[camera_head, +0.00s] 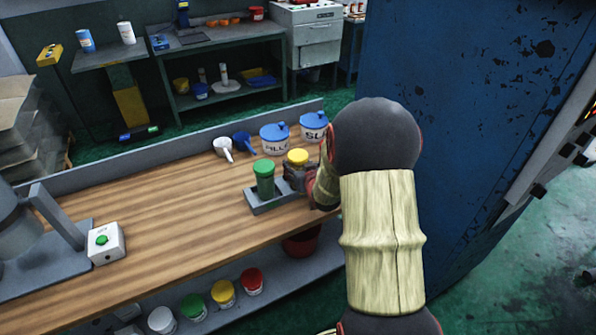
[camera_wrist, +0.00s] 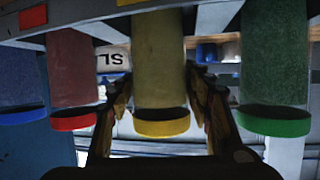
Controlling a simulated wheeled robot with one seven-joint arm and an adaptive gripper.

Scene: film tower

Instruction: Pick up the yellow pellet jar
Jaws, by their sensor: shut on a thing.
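The yellow pellet jar (camera_wrist: 160,60) is in the middle of the wrist view, which shows the jars lid-down. Its yellow lid (camera_head: 298,157) shows in the head view, with my gripper (camera_head: 300,178) hiding most of its body. In the wrist view the fingers of my gripper (camera_wrist: 160,82) are on both sides of the jar, shut on it. I cannot tell whether its base is clear of the grey rack (camera_head: 272,203). A green jar (camera_head: 264,180) stands in the rack to its left.
In the wrist view a red jar (camera_wrist: 72,70) and a blue-lidded jar (camera_wrist: 22,85) are left of the yellow one, the green jar right. Two blue-lidded canisters (camera_head: 275,138) stand behind on the wooden bench (camera_head: 150,220). A blue cabinet (camera_head: 460,110) is at the right.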

